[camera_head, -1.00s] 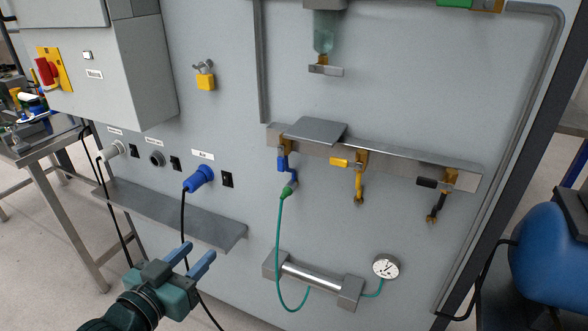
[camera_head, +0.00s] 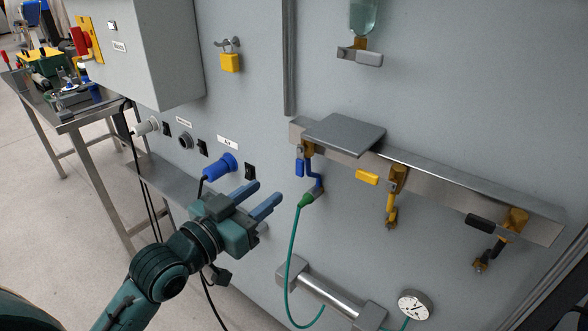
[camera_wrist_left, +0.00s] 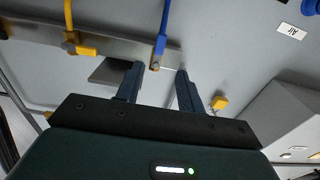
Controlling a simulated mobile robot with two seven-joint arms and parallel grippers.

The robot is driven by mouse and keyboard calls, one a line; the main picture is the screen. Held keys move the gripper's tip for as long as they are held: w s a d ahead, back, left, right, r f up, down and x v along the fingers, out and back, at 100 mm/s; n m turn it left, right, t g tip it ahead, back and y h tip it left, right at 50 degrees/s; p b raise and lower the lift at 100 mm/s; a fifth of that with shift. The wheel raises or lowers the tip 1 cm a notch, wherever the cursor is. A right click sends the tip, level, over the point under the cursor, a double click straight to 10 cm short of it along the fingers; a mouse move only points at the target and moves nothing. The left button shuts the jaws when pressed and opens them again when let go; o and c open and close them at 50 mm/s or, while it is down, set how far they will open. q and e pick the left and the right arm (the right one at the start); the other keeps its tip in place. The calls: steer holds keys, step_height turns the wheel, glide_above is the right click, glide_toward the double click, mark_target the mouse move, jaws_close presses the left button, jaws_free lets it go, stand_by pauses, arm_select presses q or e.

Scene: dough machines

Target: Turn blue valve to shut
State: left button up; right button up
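The blue valve (camera_head: 299,168) is at the left end of the metal rail on the grey panel. My right gripper is not in view.
Yellow (camera_head: 367,177) and black (camera_head: 479,223) valve handles sit farther right on the rail (camera_head: 430,185). A grey plate (camera_head: 344,134) juts out above the blue valve. A green hose (camera_head: 291,254) hangs below it. A blue plug (camera_head: 220,167) is behind my gripper.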

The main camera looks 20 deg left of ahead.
mark_target(298, 167)
arm_select(q)
steer(key=x, duration=0.9)
steer(key=shift+w+d, duration=0.15)
steer(key=shift+w, duration=0.1)
jaws_close()
